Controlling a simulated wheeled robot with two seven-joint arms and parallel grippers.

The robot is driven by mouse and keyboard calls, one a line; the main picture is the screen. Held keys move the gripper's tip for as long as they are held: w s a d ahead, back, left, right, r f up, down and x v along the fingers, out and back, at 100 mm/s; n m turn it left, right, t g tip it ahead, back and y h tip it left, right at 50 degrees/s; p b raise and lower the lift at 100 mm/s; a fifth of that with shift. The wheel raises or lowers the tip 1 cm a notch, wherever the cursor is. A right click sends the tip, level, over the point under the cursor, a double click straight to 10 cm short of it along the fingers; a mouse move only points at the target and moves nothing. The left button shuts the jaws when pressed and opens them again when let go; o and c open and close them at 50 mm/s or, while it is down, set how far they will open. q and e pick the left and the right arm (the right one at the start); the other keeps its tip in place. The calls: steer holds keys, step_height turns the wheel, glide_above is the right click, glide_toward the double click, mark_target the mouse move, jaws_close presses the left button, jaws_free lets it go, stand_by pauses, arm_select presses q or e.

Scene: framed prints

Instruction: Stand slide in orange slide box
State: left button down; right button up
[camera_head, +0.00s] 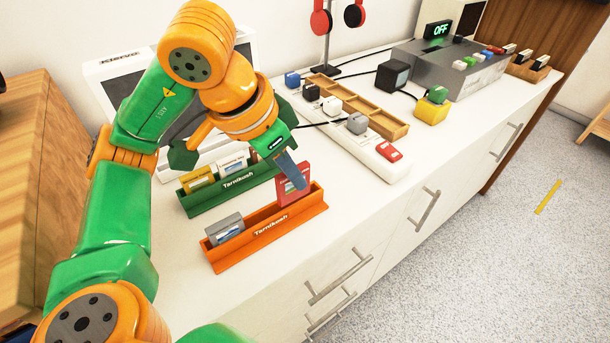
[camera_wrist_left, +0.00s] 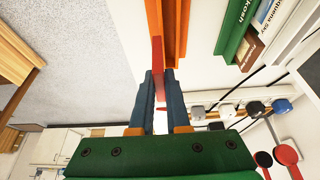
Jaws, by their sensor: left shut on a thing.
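The orange slide box (camera_head: 265,236) lies on the white counter near its front edge. A grey slide (camera_head: 225,230) stands in its left end. My left gripper (camera_head: 291,172) is shut on a red slide (camera_head: 283,193) at the box's right end. The slide is upright, its lower edge at the box's trough; I cannot tell if it touches the bottom. In the left wrist view the fingers (camera_wrist_left: 159,78) pinch the thin red slide (camera_wrist_left: 157,54) beside the orange box (camera_wrist_left: 154,18). My right gripper is not in view.
A green slide box (camera_head: 232,188) with several slides stands just behind the orange one. A white power strip (camera_head: 350,143) with plugs, a wooden tray (camera_head: 375,118) and a grey device (camera_head: 450,70) lie to the right. The counter front is clear.

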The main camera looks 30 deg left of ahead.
mark_target(289, 192)
arm_select(q)
steer(key=shift+w+a+f, duration=0.3)
steer(key=shift+f, duration=0.3)
steer(key=shift+w+a+f, duration=0.25)
steer(key=shift+f, duration=0.3)
steer(key=f+b, duration=0.2)
steer(key=f, duration=0.1)
steer(key=shift+w+a, duration=0.1)
steer(key=shift+a, duration=0.1)
steer(key=shift+f, duration=0.2)
steer(key=shift+r, duration=0.1)
steer(key=shift+d+f+b, duration=0.1)
steer(key=shift+f+b, duration=0.2)
steer(key=shift+f, duration=0.1)
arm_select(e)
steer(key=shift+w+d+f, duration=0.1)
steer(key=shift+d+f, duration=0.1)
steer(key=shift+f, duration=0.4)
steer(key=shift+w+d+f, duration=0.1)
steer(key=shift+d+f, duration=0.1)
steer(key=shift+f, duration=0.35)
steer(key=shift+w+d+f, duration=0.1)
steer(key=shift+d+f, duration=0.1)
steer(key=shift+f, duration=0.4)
